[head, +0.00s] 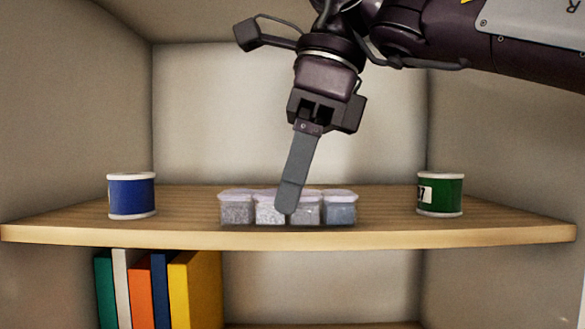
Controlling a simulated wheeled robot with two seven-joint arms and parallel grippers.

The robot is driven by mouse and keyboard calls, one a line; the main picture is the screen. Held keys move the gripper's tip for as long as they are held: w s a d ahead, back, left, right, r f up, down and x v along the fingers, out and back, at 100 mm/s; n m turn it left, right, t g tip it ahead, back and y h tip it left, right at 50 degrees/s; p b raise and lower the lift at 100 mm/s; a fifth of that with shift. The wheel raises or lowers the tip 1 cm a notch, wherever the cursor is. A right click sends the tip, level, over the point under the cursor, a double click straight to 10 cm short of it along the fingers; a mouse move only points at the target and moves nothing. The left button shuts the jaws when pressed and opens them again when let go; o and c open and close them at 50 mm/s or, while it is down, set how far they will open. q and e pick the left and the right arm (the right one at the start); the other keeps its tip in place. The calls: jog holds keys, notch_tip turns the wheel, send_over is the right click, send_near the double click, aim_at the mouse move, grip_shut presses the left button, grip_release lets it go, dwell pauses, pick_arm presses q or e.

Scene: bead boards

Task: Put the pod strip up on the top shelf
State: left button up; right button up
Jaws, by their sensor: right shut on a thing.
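The pod strip (340,209) is a row of several small clear pods with pale lids and greyish contents. It is at the middle of the wooden top shelf (390,237), near the front edge, and looks level and upright. My right gripper (287,207) comes down from above and is shut on the strip near its middle. One grey finger shows in front of the pods; the other finger is hidden behind it. I cannot tell whether the strip's underside touches the board. My left gripper is not in view.
A blue can (132,195) stands on the shelf to the left, and a green can (440,194) stands to the right. The shelf has free room between each can and the strip. Several upright books (195,290) fill the left of the compartment below.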

jog(key=shift+s, duration=0.2)
jog(key=shift+f, duration=0.15)
jog(key=o, duration=1.1)
jog(key=shift+w, duration=0.2)
jog(key=shift+s, duration=0.1)
